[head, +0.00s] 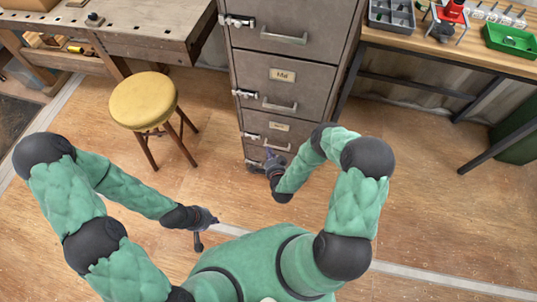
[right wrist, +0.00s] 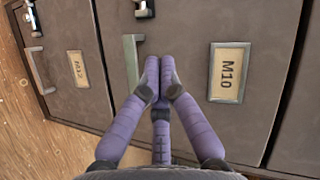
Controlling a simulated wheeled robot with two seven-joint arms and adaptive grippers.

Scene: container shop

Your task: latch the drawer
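A grey metal cabinet (head: 290,15) has a stack of drawers with handles and labels. Silver latches run down its left edge, including an upper one (head: 237,21), a middle one (head: 244,93) and a lower one (head: 251,136). My right gripper (head: 270,157) is at the low drawers. In the right wrist view its purple fingers (right wrist: 158,72) are together, in front of the M10 drawer (right wrist: 190,40), beside its handle (right wrist: 132,62); contact is unclear. A latch (right wrist: 144,8) shows at the top edge. My left gripper (head: 208,219) is away from the cabinet, its fingers too small to judge.
A yellow stool (head: 143,100) stands left of the cabinet. A workbench (head: 150,25) is at the upper left. A wooden table (head: 430,48) with trays and a green bin (head: 511,40) stands at the right. The floor before the cabinet is clear.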

